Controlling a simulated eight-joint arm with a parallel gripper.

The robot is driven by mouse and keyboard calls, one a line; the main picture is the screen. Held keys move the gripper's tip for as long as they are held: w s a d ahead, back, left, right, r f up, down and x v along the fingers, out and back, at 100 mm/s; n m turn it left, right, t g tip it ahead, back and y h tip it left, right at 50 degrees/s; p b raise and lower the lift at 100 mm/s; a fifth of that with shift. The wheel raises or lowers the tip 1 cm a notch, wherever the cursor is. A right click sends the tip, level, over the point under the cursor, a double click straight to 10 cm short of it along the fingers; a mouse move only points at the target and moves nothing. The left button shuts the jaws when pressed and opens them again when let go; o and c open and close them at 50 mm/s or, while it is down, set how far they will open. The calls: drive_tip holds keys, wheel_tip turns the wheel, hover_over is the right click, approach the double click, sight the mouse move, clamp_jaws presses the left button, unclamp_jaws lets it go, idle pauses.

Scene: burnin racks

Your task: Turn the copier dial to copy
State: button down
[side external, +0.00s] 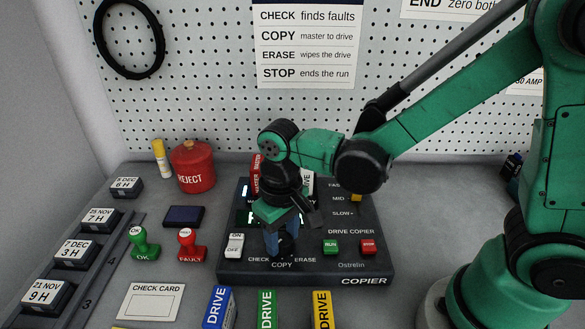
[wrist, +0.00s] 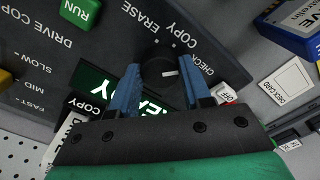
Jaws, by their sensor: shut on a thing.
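The dial (wrist: 161,72) is a dark round knob with a short white pointer mark, on the front of the black copier (side external: 348,263). In the wrist view the mark points right, roughly towards the CHECK label (wrist: 194,63); the COPY label (wrist: 171,40) is further round, then ERASE. My gripper (wrist: 156,69) has its two blue fingers on either side of the dial and is shut on it. In the side view my gripper (side external: 280,252) points straight down over the copier and its fingers hide the dial. The copier's display (wrist: 150,108) appears to read READY, partly covered by my fingers.
A white OFF switch (side external: 235,244) is left of the dial. The green RUN button (side external: 331,246) and red STOP button (side external: 368,246) are to the right. Blue, green and yellow DRIVE blocks (side external: 265,308) stand in front. Stamps, a red REJECT pot (side external: 193,167) and a check card lie left.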

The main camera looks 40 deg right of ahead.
sight(283, 239)
drive_tip(key=n, duration=0.4)
drive_tip(key=shift+n, duration=2)
drive_tip(key=shift+c, duration=2)
unclamp_jaws()
drive_tip(key=shift+r, duration=2.8)
